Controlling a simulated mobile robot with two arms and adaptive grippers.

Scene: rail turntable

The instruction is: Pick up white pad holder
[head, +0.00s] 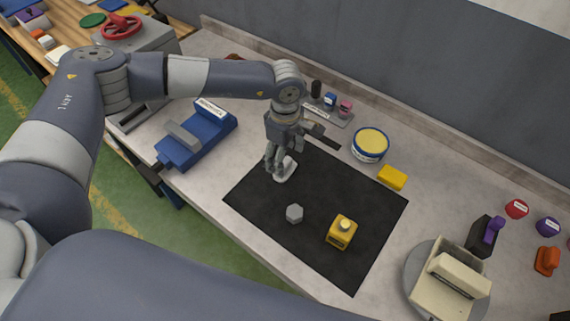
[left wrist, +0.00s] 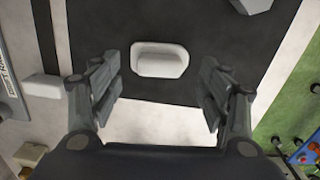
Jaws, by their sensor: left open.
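The white pad holder (head: 287,173) lies on the black mat (head: 255,196), near the mat's upper left edge. In the left wrist view it is a small white rounded block (left wrist: 160,60) with a raised rim. My left gripper (head: 277,165) is right above it in the head view, pointing down and partly covering it. In the left wrist view the open fingers (left wrist: 160,88) are spread wide on either side, with the holder centred ahead of the tips and untouched. My right gripper is out of view.
A grey hexagonal piece (head: 294,213) and a yellow block (head: 341,232) sit on the mat. A blue vise (head: 205,134) stands left of it. A round yellow-topped tin (head: 370,145) and a yellow box (head: 392,177) lie beyond the mat; a beige turntable fixture (head: 445,285) stands right.

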